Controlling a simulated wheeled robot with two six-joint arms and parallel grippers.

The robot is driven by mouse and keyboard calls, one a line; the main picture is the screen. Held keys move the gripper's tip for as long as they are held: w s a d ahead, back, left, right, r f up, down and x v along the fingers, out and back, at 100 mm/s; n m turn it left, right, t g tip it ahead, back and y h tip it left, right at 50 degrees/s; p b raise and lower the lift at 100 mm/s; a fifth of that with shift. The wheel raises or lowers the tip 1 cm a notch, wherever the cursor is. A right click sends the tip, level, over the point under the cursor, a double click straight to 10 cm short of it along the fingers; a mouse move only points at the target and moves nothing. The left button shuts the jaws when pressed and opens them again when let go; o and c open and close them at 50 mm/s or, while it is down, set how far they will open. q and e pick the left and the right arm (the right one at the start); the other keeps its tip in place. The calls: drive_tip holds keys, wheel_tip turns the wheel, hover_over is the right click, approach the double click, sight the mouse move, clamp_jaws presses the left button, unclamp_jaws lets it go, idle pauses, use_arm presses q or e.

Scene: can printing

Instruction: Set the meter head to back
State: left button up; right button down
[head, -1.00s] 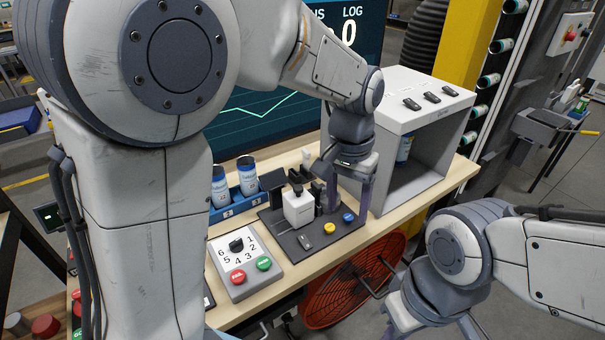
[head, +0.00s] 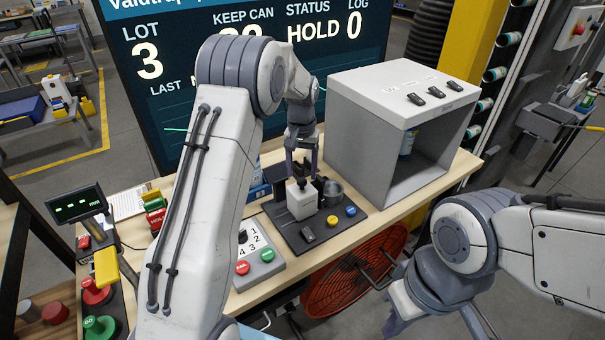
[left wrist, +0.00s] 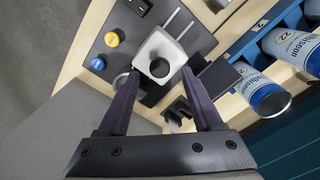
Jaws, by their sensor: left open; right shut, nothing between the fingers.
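The meter head is a white block (head: 302,203) with a black knob on top, standing on a dark base plate (head: 335,233). In the left wrist view the block (left wrist: 150,45) shows from above, with two light rails running up and away from it. My left gripper (head: 301,172) is open, pointing down over the block. In the left wrist view its fingertips (left wrist: 160,74) lie either side of the block's lower part and the knob; whether they touch is unclear. My right gripper (head: 397,322) is shut and empty, low at the bottom, partly hidden by its arm.
A blue button (head: 351,211), a yellow button (head: 332,220) and a black switch (head: 308,235) sit on the plate. A grey open box (head: 350,130) stands right. Blue-labelled cans (left wrist: 265,92) stand in a rack beside the plate. A dial panel (head: 262,258) is partly behind my left arm.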

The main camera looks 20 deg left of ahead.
sight(305, 195)
use_arm(q)
drive_tip(key=shift+f, duration=1.4)
clamp_jaws()
drive_tip(key=shift+r, duration=0.1)
